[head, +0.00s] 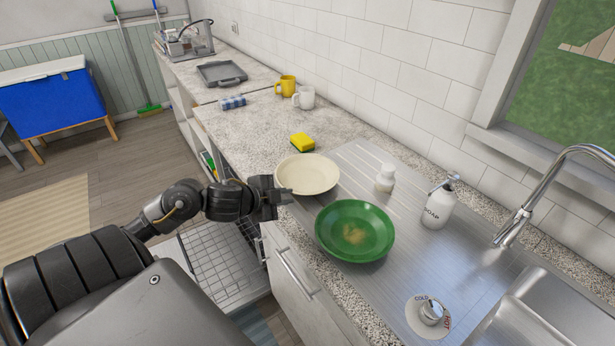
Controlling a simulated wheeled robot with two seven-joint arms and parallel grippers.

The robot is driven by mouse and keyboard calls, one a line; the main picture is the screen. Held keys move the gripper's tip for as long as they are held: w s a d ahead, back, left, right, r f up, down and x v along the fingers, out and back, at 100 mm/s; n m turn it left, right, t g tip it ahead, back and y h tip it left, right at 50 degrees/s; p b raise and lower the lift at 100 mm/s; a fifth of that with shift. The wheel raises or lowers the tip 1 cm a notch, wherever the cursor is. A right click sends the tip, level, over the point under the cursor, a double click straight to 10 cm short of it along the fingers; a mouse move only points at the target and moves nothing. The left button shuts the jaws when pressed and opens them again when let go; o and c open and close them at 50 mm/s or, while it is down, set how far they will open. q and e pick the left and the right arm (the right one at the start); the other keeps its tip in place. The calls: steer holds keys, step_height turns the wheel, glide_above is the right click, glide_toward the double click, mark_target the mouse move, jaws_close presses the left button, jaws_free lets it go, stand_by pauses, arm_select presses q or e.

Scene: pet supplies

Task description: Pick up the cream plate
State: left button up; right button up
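The cream plate (308,173) lies on the counter at the left end of the steel draining board, behind a green plate (355,231) with a brownish stain. My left gripper (284,195) is at the cream plate's near left rim, at about counter height. Its fingertips look close to the rim or touching it. I cannot tell whether they are open or closed on it. The plate looks flat. My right gripper is not in view.
A yellow sponge (302,142) lies behind the plate. An open dishwasher rack (215,262) is below the counter. The faucet (545,190) and sink are at right.

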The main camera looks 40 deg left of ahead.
arm_select(q)
steer(key=x, duration=0.3)
steer(key=shift+w+f, duration=0.1)
steer(key=shift+w, duration=0.2)
steer(key=shift+w+f, duration=0.25)
steer(key=shift+w, duration=0.2)
steer(key=x, duration=0.4)
steer(key=shift+w+d+r, duration=0.1)
steer(key=shift+d+r, duration=0.05)
steer(key=shift+r, duration=0.05)
steer(key=shift+w+f, duration=0.25)
steer(key=shift+w, duration=0.2)
steer(key=shift+s, duration=0.1)
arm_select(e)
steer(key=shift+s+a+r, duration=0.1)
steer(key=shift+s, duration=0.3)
arm_select(q)
jaws_close()
steer(key=shift+r, duration=0.1)
